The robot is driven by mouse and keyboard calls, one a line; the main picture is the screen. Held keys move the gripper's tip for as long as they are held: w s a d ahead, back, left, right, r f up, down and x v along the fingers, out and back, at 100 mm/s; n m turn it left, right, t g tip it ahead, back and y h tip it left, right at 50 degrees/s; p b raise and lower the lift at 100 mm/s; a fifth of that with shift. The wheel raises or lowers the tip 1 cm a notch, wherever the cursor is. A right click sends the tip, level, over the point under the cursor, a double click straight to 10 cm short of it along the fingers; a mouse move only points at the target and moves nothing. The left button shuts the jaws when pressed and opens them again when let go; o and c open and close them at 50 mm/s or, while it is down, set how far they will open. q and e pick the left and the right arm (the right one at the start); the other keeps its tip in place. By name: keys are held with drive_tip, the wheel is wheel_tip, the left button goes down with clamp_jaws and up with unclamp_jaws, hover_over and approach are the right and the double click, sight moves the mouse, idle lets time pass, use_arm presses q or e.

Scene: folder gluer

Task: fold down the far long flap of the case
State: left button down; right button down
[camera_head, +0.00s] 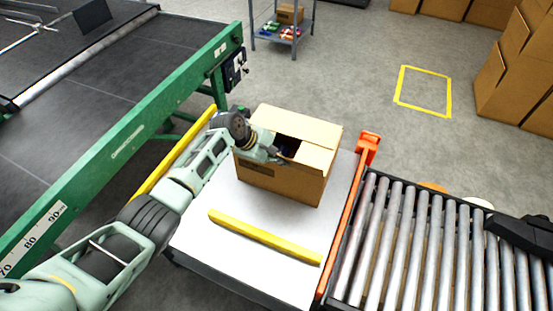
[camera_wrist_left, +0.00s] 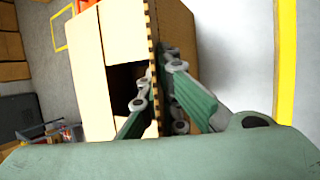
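The case (camera_head: 283,184) is an open-topped brown cardboard box on a white-topped table (camera_head: 200,243). Its far long flap (camera_head: 297,122) shows as a pale panel along the far side. Another panel (camera_head: 316,157) lies over the right end of the top, and a dark opening shows between. My left gripper (camera_head: 282,150) is at the near top of the case. In the left wrist view its two fingers (camera_wrist_left: 158,88) straddle a corrugated cardboard edge (camera_wrist_left: 153,45), one on each side. Whether they grip it is unclear.
A yellow bar (camera_head: 264,238) lies across the tabletop in front of the case. An orange rail (camera_head: 342,232) and roller conveyor (camera_head: 430,250) are at right. A green-framed belt machine (camera_head: 120,150) stands at left. Stacked boxes (camera_head: 505,75) stand at far right.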

use_arm(q)
drive_tip(key=shift+w, duration=0.1)
idle(0.4)
drive_tip(key=c, duration=2)
unclamp_jaws()
drive_tip(key=v, duration=1.2)
drive_tip(key=shift+w, duration=0.1)
drive_tip(key=shift+c, duration=0.5)
